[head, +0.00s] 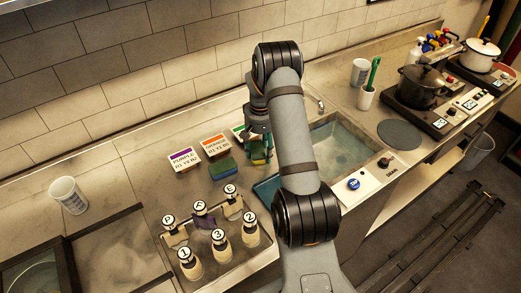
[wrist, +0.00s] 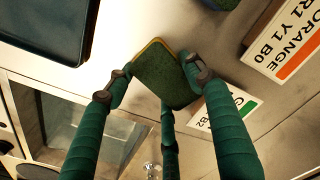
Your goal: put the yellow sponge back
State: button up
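The yellow sponge (wrist: 168,75) has a dark green face and a yellow edge in the wrist view. My gripper (wrist: 158,78) has green fingers closed around it, touching its left and right sides. In the head view, my gripper (head: 259,146) is at the counter left of the sink, and a little of the sponge (head: 258,159) shows between the fingers. I cannot tell if the sponge touches the counter. The green-striped card (head: 238,131) stands just behind and is partly hidden by my gripper; it also shows in the wrist view (wrist: 226,109).
A blue and green sponge (head: 222,169) lies before the orange-striped card (head: 214,145). The purple-striped card (head: 184,159) stands left. A blue tray (head: 267,191) lies beside the sink (head: 340,147). Several labelled bottles (head: 218,238) stand in front. Bare counter lies left of the cards.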

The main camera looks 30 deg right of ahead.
aim_at(261, 149)
jog(key=o, duration=0.3)
jog(key=shift+o, duration=0.2)
notch_tip(261, 149, up, 12)
jog(key=shift+r+b, duration=0.2)
jog(key=shift+b, duration=0.25)
jog(key=shift+f, duration=0.1)
notch_tip(261, 149, down, 12)
jog(key=shift+s+r+p, duration=0.1)
jog(key=shift+r+p, duration=0.15)
jog(key=shift+p, duration=0.4)
jog(key=shift+w+r+b, duration=0.25)
jog(key=shift+r+b, duration=0.05)
jog(key=shift+b, duration=0.05)
jog(key=shift+s+r, duration=0.15)
jog(key=shift+r, duration=0.75)
